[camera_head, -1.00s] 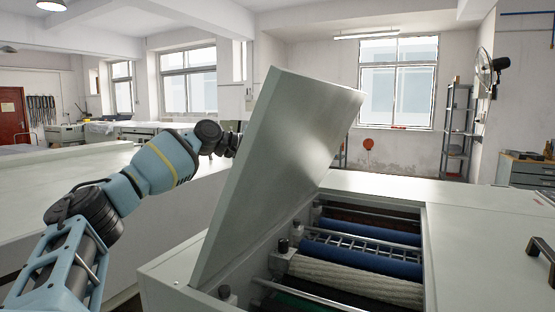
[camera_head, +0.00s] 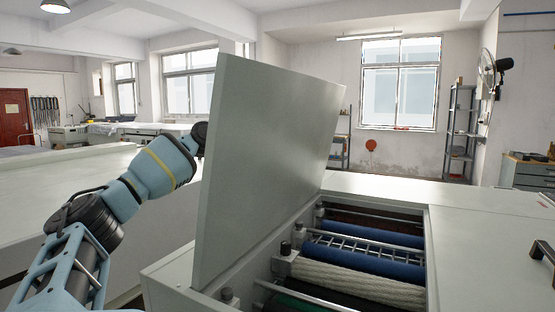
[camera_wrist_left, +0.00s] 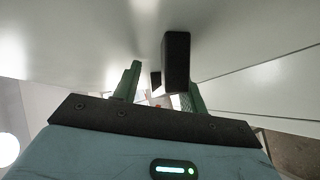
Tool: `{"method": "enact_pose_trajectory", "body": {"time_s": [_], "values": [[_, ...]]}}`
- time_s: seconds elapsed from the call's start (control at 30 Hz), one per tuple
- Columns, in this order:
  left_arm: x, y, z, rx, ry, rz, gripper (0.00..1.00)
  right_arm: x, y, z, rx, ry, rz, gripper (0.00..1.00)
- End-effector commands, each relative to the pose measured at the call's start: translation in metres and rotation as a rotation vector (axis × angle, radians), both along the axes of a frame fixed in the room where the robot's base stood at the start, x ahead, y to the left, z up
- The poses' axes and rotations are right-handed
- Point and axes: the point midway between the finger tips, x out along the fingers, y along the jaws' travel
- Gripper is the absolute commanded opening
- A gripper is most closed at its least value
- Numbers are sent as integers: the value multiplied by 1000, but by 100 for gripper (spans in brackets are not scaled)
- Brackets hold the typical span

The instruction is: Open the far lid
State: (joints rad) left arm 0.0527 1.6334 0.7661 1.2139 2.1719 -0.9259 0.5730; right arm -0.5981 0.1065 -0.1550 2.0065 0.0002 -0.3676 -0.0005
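The raised lid (camera_head: 268,165) is a pale grey panel standing steeply, nearly upright, along the left side of the machine's opening. My left arm comes in from the left and passes behind the lid, which hides my left gripper in the head view. In the left wrist view my left gripper (camera_wrist_left: 160,85) has its two green fingers apart. A black handle (camera_wrist_left: 176,62) on the lid's pale face (camera_wrist_left: 75,45) lies between them, close to the right finger, with a gap on the left. My right gripper is not in view.
The opening shows blue rollers (camera_head: 352,262) and a whitish roller (camera_head: 345,283). A closed flat cover (camera_head: 490,245) with a black handle (camera_head: 541,262) lies to the right. A long pale surface (camera_head: 70,195) is at the left. Shelving (camera_head: 460,135) stands at the back wall.

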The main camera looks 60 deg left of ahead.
Motion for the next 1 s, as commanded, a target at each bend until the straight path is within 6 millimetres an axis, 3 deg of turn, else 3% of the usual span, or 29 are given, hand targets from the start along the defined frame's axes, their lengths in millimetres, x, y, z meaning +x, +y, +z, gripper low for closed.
{"method": "enact_pose_trajectory", "body": {"time_s": [0.1, 0.4, 0.77, 1.0], "values": [[-18, 3, 13, -4, -18, -3, 40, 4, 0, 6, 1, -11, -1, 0], [-52, 12, 26, -4, -23, -1, 40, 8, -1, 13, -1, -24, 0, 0], [-58, 14, 24, -3, -13, 2, 40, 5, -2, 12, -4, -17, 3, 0], [-61, 6, 35, -16, -17, -5, 12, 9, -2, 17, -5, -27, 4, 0]]}}
